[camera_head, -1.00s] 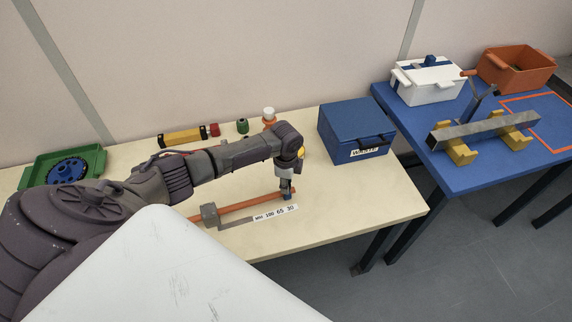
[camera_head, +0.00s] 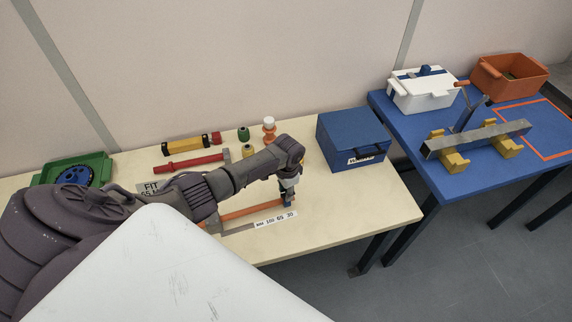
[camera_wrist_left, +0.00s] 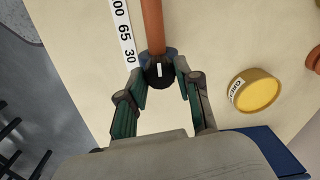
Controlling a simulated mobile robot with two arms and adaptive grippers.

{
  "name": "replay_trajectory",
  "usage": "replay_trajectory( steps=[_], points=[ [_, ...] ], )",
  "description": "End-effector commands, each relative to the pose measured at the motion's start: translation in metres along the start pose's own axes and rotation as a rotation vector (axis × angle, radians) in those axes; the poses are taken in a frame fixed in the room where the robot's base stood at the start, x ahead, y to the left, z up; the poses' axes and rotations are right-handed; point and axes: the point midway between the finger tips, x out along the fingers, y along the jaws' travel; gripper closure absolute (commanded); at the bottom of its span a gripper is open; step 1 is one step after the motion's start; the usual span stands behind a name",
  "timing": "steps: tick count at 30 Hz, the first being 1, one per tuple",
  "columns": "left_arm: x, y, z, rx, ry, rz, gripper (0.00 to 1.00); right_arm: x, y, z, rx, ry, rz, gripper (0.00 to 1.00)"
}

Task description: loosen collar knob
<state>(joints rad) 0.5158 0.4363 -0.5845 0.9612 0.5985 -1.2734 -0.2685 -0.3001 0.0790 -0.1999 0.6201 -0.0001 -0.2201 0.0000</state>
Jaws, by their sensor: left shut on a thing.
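A dark round knob (camera_wrist_left: 160,74) with a white mark sits at the end of an orange bar (camera_wrist_left: 153,25) in the left wrist view. My left gripper (camera_wrist_left: 161,70) is shut on this knob, with one finger on each side of it. In the head view the left gripper (camera_head: 288,198) points down at the right end of the orange bar (camera_head: 240,213), which lies along the table. A white strip with numbers, 65 and 30 among them (camera_wrist_left: 123,35), lies beside the bar. My right gripper is not in view.
A yellow-lidded jar (camera_wrist_left: 259,94) stands right of the gripper in the wrist view. A green tray (camera_head: 98,160) is at far left. The table's front right is clear.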

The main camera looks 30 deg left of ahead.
Motion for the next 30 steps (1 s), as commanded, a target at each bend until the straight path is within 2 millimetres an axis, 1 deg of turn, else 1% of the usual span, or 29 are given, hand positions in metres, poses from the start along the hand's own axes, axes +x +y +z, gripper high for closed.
replay_trajectory(
  steps=[6, 18, 19, 22, 23, 30],
  points=[
    [-0.0004, 0.0002, -0.0004, -0.035, -0.001, 0.001, 1.0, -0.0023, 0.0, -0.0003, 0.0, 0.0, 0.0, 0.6],
    [-0.0002, 0.0004, -0.0005, -0.039, -0.001, 0.002, 1.0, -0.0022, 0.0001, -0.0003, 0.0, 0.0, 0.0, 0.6],
    [-0.0001, 0.0004, -0.0004, -0.039, -0.001, 0.002, 0.62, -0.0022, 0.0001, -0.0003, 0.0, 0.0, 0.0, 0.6],
    [-0.0001, 0.0004, -0.0004, -0.038, -0.001, 0.001, 0.45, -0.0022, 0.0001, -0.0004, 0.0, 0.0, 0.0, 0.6],
    [-0.0001, 0.0003, -0.0004, -0.038, -0.001, 0.001, 0.41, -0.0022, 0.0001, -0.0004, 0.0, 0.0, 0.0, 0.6],
    [0.0, 0.0002, -0.0002, -0.037, -0.002, 0.001, 0.41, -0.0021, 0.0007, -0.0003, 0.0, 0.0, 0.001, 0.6]
  ],
)
